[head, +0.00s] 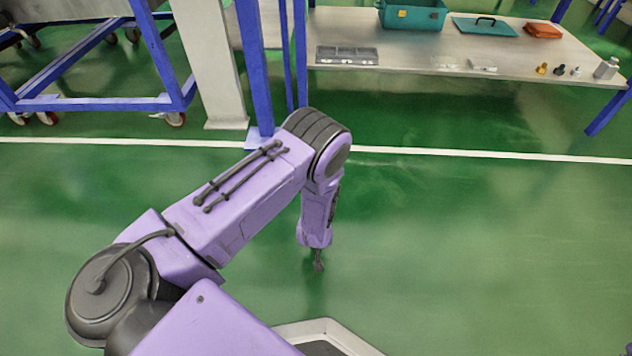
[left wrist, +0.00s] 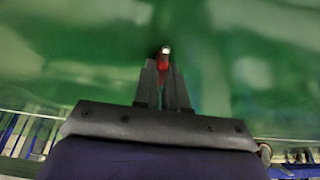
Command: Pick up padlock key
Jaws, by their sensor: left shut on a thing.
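My left gripper (head: 318,266) hangs over the green floor, well in front of the workbench. In the left wrist view its two dark fingers (left wrist: 163,82) are shut on a small red thing with a pale, bright tip, which looks like the padlock key (left wrist: 164,63). It sticks out past the fingertips and touches nothing else there. In the head view the key is too small to make out. My right gripper is in neither view.
The workbench (head: 420,50) at the back holds a teal box (head: 412,16), a teal lid (head: 484,27), an orange-red pouch (head: 543,31), a grey tray (head: 347,56) and several small parts at right. A blue-framed cart (head: 95,103) stands back left. The floor between is clear.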

